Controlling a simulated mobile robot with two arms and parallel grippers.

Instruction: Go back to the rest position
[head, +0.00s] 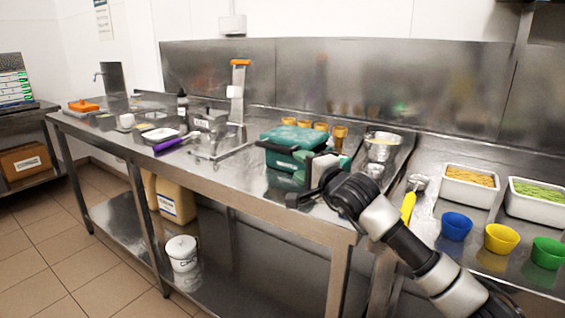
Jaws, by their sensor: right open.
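My right gripper (301,191) shows in the head view, at the end of my right arm, which comes in from the lower right. It is over the front edge of the steel counter (255,195), in front of a green box (287,140). Its jaws are open, and I see nothing held between them. Part of the green box is hidden behind the gripper and wrist. My left gripper is not in view.
Blue (456,226), yellow (501,238) and green (547,252) cups stand on the right counter, before two white food trays (469,187). A yellow-handled scoop (408,207) lies near my arm. A white bucket (182,253) stands under the counter. Floor at left is clear.

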